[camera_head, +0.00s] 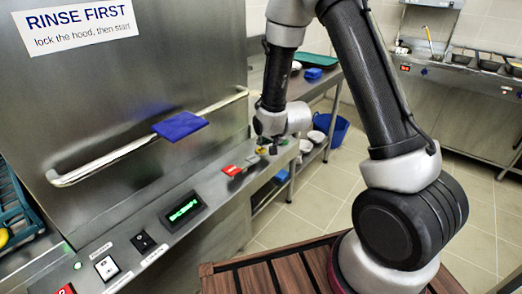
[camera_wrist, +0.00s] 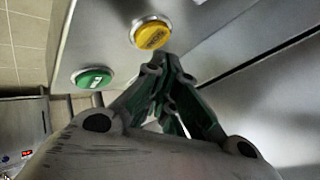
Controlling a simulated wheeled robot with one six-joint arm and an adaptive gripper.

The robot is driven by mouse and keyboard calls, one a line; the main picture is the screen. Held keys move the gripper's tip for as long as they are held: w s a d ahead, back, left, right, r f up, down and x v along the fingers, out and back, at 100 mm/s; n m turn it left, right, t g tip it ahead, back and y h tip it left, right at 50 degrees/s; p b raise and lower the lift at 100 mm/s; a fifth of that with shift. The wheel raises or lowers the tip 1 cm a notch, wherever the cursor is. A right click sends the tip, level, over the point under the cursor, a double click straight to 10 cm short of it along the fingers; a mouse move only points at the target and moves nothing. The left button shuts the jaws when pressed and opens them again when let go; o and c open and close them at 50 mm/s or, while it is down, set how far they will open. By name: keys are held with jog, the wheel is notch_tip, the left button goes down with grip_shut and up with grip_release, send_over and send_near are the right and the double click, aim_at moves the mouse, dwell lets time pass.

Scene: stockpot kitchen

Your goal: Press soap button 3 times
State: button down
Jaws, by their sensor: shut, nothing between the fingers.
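A round yellow button (camera_wrist: 151,36) in a metal ring sits on the control panel. The dark lettering on it is too blurred to read, so I cannot tell that it is the soap button. It also shows in the head view (camera_head: 261,150). My gripper (camera_wrist: 166,62) is shut and empty, its fingertips close to the yellow button's near edge. I cannot tell whether they touch it. In the head view my gripper (camera_head: 272,147) points down over the panel's far end. A green button (camera_wrist: 93,78) with a white mark sits beside the yellow one.
The panel (camera_head: 150,225) also carries a red control (camera_head: 232,170), a lit green display (camera_head: 183,210) and black switches. Above it is a steel hood with a handle bar (camera_head: 110,160) and a blue pad (camera_head: 180,125). A blue bucket (camera_head: 335,128) stands on the floor beyond.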

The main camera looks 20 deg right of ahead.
aim_at(263, 148)
jog(key=shift+f, duration=0.2)
jog(key=shift+f, duration=0.25)
jog(key=shift+f, duration=0.5)
dwell(0.7)
jog(key=shift+r, duration=0.95)
jog(key=shift+r, duration=2.5)
